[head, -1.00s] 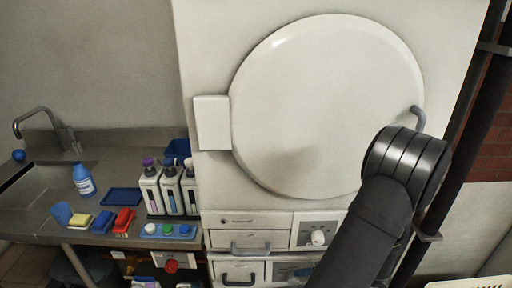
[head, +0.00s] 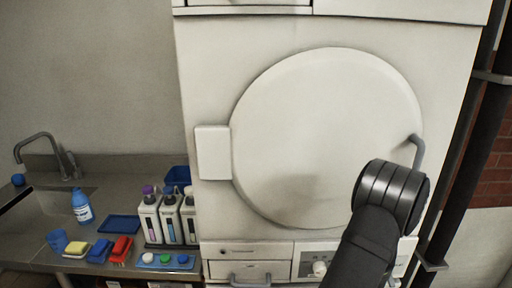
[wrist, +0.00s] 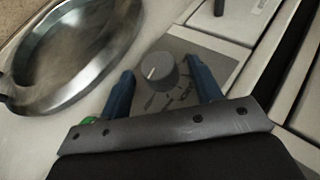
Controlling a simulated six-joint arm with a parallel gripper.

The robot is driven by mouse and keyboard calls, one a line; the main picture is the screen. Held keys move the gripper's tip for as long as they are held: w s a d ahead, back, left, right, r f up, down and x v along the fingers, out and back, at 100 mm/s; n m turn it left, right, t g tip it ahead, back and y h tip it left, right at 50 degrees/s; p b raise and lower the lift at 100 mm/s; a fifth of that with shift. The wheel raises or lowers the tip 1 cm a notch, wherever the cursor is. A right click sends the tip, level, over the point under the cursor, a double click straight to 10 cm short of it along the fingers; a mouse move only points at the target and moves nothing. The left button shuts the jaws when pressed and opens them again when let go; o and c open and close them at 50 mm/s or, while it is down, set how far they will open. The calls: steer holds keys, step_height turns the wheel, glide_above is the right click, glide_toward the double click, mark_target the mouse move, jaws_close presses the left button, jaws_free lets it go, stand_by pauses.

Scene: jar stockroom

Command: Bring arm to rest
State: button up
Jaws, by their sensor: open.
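My gripper (wrist: 161,70) shows in the wrist view as two blue fingers set well apart. It is open and nothing is held between the fingers. A grey control knob (wrist: 160,72) on a panel lies beyond the gap; I cannot tell how far off. In the head view my dark arm rises at the lower right, in front of the white machine (head: 205,90), and its rounded joint overlaps the lower right of the large round door (head: 315,130). The gripper itself is hidden in the head view.
The round door has a grey handle (head: 417,150) just above my arm's joint. A steel counter (head: 30,258) at left holds white bottles (head: 150,220), a blue bottle (head: 82,207) and sponges. A shiny metal ring (wrist: 75,75) lies left of my fingers in the wrist view.

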steer(key=v, duration=1.7)
steer(key=x, duration=1.8)
steer(key=shift+a, duration=0.15)
steer(key=shift+r+n+h, duration=0.15)
steer(key=shift+n+h, duration=0.15)
steer(key=shift+h, duration=0.9)
steer(key=shift+a+n+g+h, duration=0.15)
steer(key=shift+n+h, duration=0.05)
steer(key=shift+h, duration=0.8)
steer(key=shift+a+n+g+h, duration=0.15)
steer(key=shift+n+h, duration=0.05)
steer(key=shift+h, duration=0.8)
steer(key=shift+v, duration=1.95)
steer(key=shift+r, duration=0.1)
steer(key=v, duration=1.2)
steer(key=shift+s+r, duration=0.3)
steer(key=shift+s, duration=0.05)
